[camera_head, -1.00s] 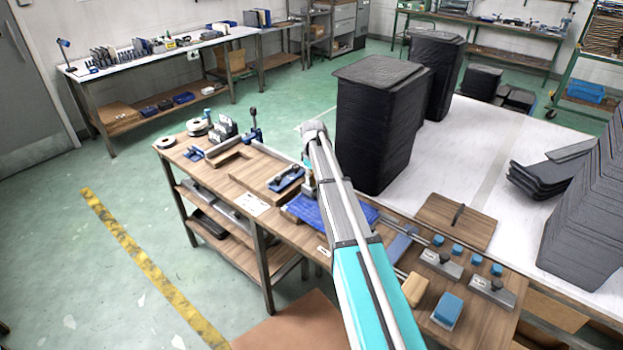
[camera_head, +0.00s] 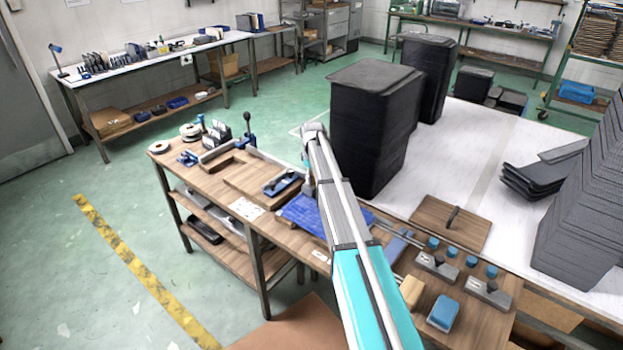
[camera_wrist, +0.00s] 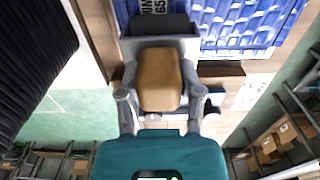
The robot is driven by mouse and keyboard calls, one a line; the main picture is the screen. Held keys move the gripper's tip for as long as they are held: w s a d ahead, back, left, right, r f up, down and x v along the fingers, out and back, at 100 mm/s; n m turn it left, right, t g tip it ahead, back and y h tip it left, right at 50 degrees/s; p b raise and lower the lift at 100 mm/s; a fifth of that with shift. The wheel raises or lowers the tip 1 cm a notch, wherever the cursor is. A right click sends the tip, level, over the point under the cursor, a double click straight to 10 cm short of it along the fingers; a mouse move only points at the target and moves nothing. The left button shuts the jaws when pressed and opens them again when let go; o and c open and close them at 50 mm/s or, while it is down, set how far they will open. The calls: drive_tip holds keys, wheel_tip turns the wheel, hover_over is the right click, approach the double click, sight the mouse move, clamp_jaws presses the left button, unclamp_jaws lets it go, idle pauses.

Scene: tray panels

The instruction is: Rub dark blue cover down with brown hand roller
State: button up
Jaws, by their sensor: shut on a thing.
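My gripper (camera_wrist: 160,97) is shut on the brown hand roller (camera_wrist: 160,78) in the wrist view, one finger on each side of its brown handle. The roller's grey frame and dark roll point to the top of that view. The dark blue cover (camera_wrist: 252,22) lies beyond, with ridges and pale lettering beside the roll. The roll overlaps the cover's near edge; I cannot tell whether they touch. In the head view the cover (camera_head: 302,213) lies on the wooden bench, left of my arm.
The wooden bench (camera_head: 240,180) also bears a blue clamp tool (camera_head: 281,183), a lever device (camera_head: 248,127), a blue block (camera_head: 444,312) and grey tools with black knobs. Tall black stacks (camera_head: 372,130) stand close behind my arm on a white table.

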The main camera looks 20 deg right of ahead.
drive_tip(key=shift+s+d, duration=0.1)
drive_tip(key=shift+s+d, duration=0.5)
drive_tip(key=shift+s, duration=0.25)
drive_tip(key=shift+s+d, duration=0.5)
drive_tip(key=shift+s, duration=0.2)
drive_tip(key=shift+s+d+r, duration=0.1)
drive_tip(key=shift+s+d, duration=0.45)
drive_tip(key=shift+s, duration=0.2)
drive_tip(key=shift+s+d, duration=0.55)
drive_tip(key=shift+s, duration=0.15)
drive_tip(key=shift+s, duration=0.15)
drive_tip(key=shift+s+d, duration=0.55)
drive_tip(key=shift+s, duration=0.15)
drive_tip(key=shift+s+d, duration=0.5)
drive_tip(key=shift+s, duration=0.2)
drive_tip(key=shift+s, duration=0.1)
drive_tip(key=shift+s+d, duration=1.15)
drive_tip(key=shift+s, duration=0.25)
